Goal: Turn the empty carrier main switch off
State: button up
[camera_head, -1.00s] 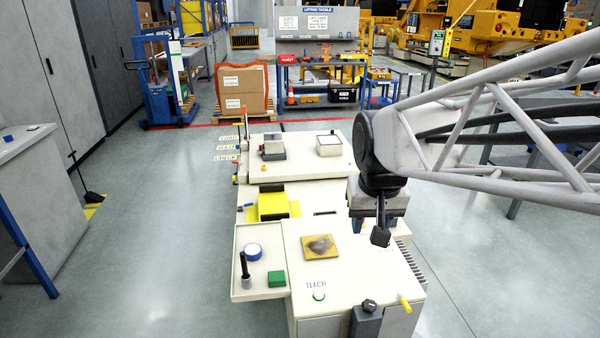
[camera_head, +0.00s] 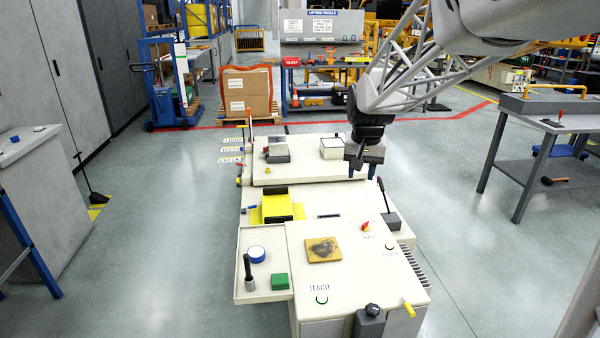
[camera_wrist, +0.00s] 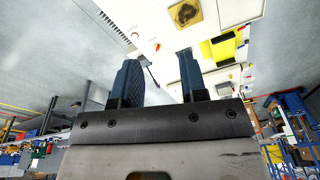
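A small red main switch (camera_head: 365,226) stands on the top of the near cream carrier (camera_head: 345,275), above the printed word MAIN. It looks tilted; its setting is too small to read. A small round power lamp (camera_head: 390,246) sits to its right; I cannot tell whether it is lit. The switch also shows as a red knob in the wrist view (camera_wrist: 158,46), between my fingers but farther off. My gripper (camera_head: 361,172) is open and empty, beyond the switch and above the cream deck, apart from it. Its two blue-grey fingers stand wide apart in the wrist view (camera_wrist: 157,64).
A grey box with a dark lever (camera_head: 392,220) stands right of the switch. A stained yellow plate (camera_head: 322,250) lies left. A side tray (camera_head: 244,291) holds a green block (camera_head: 280,281) and a blue-white disc (camera_head: 257,253). A bench (camera_head: 545,123) stands right, with clear floor between.

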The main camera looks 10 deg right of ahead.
jog(key=w+d+f+m, duration=0.1)
jog(key=w+d+f, duration=0.15)
jog(key=w, duration=0.45)
jog(key=w+d+f, duration=0.2)
jog(key=w+f, duration=0.2)
jog(key=w, duration=0.4)
jog(key=m+g, duration=0.2)
jog(key=m, duration=0.3)
send_over(366, 222)
notch_tip(366, 222, down, 38)
jog(key=shift+f, duration=0.15)
jog(key=shift+w+d+f, duration=0.1)
jog(key=shift+f, duration=0.2)
jog(key=shift+f, duration=0.2)
jog(key=shift+f, duration=3.7)
